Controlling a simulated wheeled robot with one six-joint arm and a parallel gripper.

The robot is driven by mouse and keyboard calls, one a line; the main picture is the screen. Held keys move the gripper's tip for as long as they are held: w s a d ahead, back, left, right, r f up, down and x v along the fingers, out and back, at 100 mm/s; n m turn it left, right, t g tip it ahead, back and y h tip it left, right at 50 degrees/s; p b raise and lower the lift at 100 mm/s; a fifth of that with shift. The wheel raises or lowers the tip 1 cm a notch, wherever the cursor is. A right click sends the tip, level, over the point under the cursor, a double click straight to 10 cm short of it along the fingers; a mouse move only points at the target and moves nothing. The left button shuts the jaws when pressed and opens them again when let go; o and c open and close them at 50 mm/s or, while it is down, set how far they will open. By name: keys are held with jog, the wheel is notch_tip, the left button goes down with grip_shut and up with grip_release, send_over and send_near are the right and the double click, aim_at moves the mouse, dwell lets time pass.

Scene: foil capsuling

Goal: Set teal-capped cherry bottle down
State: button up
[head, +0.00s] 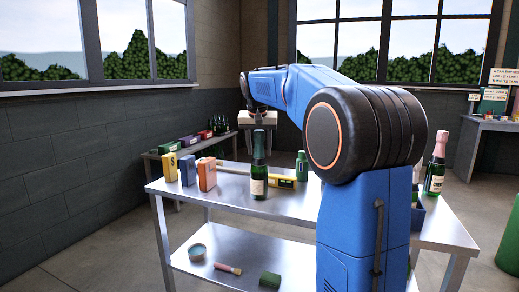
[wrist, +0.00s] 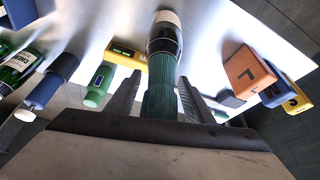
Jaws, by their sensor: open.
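The teal-capped bottle (head: 258,178) stands upright on the steel table, its dark green body carrying a pale label that is too small to read. In the wrist view its ribbed teal cap (wrist: 160,95) points toward me, between my two fingers. My gripper (head: 258,122) is open, right at the top of the bottle in the head view. In the wrist view a gap shows between the cap and each finger of my gripper (wrist: 159,82). How far the fingers reach down the neck I cannot tell.
On the steel table (head: 225,198), yellow, blue and orange boxes (head: 207,174) stand left of the bottle. A pink-capped bottle (head: 436,165) stands far right. Table surface front-left is clear.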

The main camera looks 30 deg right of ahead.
aim_at(259, 131)
jog(key=shift+r, duration=0.1)
jog(key=v, duration=1.2)
jog(key=shift+s+a, duration=0.1)
jog(key=s+a+f+n+y, duration=0.1)
jog(key=s+a+f, duration=0.4)
jog(key=s+f, duration=0.6)
jog(key=s+a+f+n, duration=0.4)
jog(key=s+a+f, duration=0.2)
jog(key=s+f, duration=0.6)
jog(key=s+a+f+n+t+y, duration=0.1)
jog(key=s+a+f, duration=0.4)
jog(key=s+f, duration=0.6)
jog(key=s+n, duration=0.1)
jog(key=s, duration=0.1)
jog(key=shift+s+a+f+y, duration=0.3)
jog(key=shift+s+a+f, duration=0.05)
